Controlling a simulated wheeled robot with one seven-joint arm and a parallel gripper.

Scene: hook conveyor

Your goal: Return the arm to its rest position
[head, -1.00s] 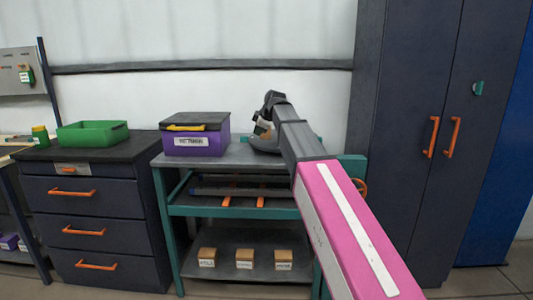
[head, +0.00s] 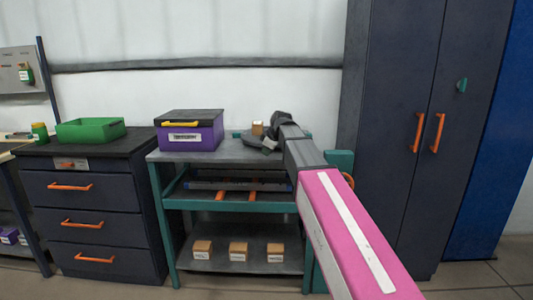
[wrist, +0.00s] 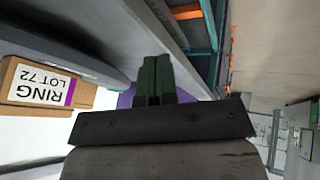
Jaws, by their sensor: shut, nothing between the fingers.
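My gripper (wrist: 155,80) shows in the wrist view with its two dark green fingers together and nothing between them. In the head view my pink and grey arm reaches from the lower right to the right end of the teal cart (head: 180,204), and its dark wrist hides the fingers. A small cardboard box (head: 257,127) stands close to the wrist at the cart's right end. In the wrist view a cardboard box with a "RING LOT 72" label (wrist: 42,87) is left of the fingers, apart from them.
A purple bin with a black lid (head: 190,133) sits on the cart top. Several small boxes (head: 238,249) stand on its bottom shelf. A dark drawer cabinet (head: 90,208) with a green tray (head: 91,130) is at left. A tall dark locker (head: 400,120) is at right.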

